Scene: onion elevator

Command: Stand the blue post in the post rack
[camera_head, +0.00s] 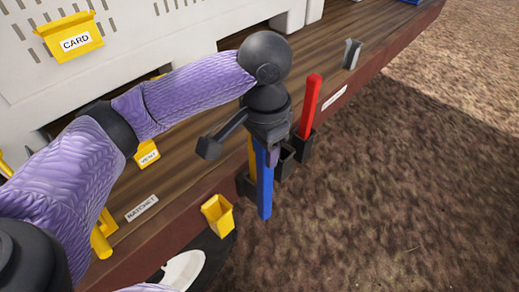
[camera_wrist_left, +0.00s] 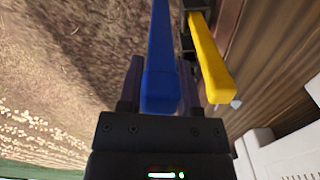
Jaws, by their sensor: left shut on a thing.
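The blue post (camera_head: 264,188) hangs upright in my left gripper (camera_head: 268,138), which is shut on its upper part. In the left wrist view the blue post (camera_wrist_left: 160,45) runs away between the two fingers of the gripper (camera_wrist_left: 158,92). The dark post rack (camera_head: 287,165) is on the bench's front edge. The blue post's lower end shows in front of the rack, beside an open socket; I cannot tell the gap. A red post (camera_head: 311,100) stands in the right socket. A yellow post (camera_wrist_left: 210,60) stands at the rack's other side, mostly hidden in the head view. My right gripper is out of view.
A small yellow bin (camera_head: 218,214) is at the bench's front edge, left of the rack. A grey holder (camera_head: 351,54) stands farther right on the wooden bench (camera_head: 180,185). A white perforated panel (camera_head: 150,45) with a yellow CARD bin is behind. Open ground lies to the right.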

